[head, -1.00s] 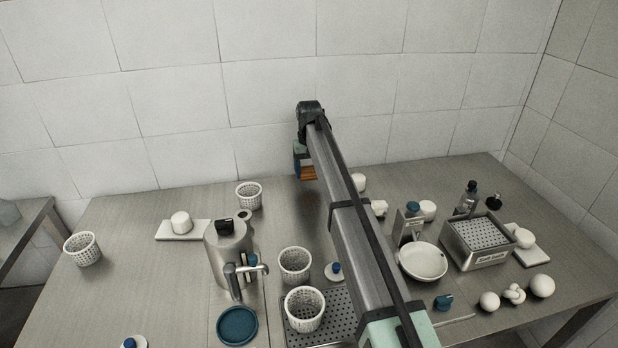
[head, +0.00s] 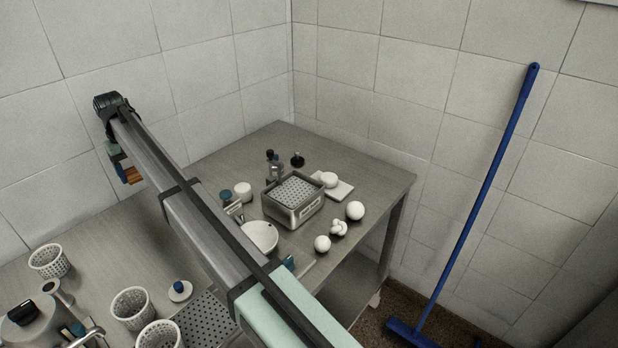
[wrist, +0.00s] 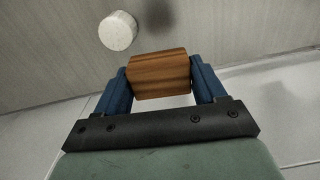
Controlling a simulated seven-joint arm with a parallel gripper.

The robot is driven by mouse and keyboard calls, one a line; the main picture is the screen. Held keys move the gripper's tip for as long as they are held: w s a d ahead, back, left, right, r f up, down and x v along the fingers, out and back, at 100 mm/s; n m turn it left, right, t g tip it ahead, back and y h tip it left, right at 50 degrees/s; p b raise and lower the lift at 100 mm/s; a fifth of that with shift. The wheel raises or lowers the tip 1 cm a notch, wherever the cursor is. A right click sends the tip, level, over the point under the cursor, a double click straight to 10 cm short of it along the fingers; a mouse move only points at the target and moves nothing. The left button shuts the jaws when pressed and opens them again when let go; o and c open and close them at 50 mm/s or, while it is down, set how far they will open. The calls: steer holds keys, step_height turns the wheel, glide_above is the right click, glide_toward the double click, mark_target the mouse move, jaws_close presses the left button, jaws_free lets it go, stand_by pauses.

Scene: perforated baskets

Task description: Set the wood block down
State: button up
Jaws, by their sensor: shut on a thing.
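The wood block (wrist: 158,75) is brown with a visible grain. In the wrist view it sits between the two blue fingers of my gripper (wrist: 160,88), which is shut on it. In the head view the block (head: 131,174) shows at the far end of my arm, with my gripper (head: 122,170) around its upper part. The block is held above the table (head: 340,152), near the back wall. The arm hides part of the table beneath and behind it.
A white round object (wrist: 118,31) lies on the table close to the block. Perforated white baskets (head: 132,306) stand at the left. A metal box with a perforated top (head: 292,212), a white bowl (head: 260,237) and white balls (head: 355,210) crowd the right part. The far right corner is bare.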

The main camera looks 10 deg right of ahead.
steer(key=w+d+m, duration=0.2)
steer(key=w+d, duration=0.3)
steer(key=d, duration=0.9)
steer(key=w+d+r+m, duration=0.15)
steer(key=w+d, duration=0.45)
steer(key=d, duration=0.8)
steer(key=w+d+m, duration=0.2)
steer(key=w+d, duration=0.3)
steer(key=d, duration=0.8)
steer(key=m, duration=1.2)
glide_above(358, 180)
steer(key=f, duration=0.1)
steer(key=shift+w+f, duration=0.15)
steer(key=shift+f, duration=5)
steer(key=shift+f, duration=0.1)
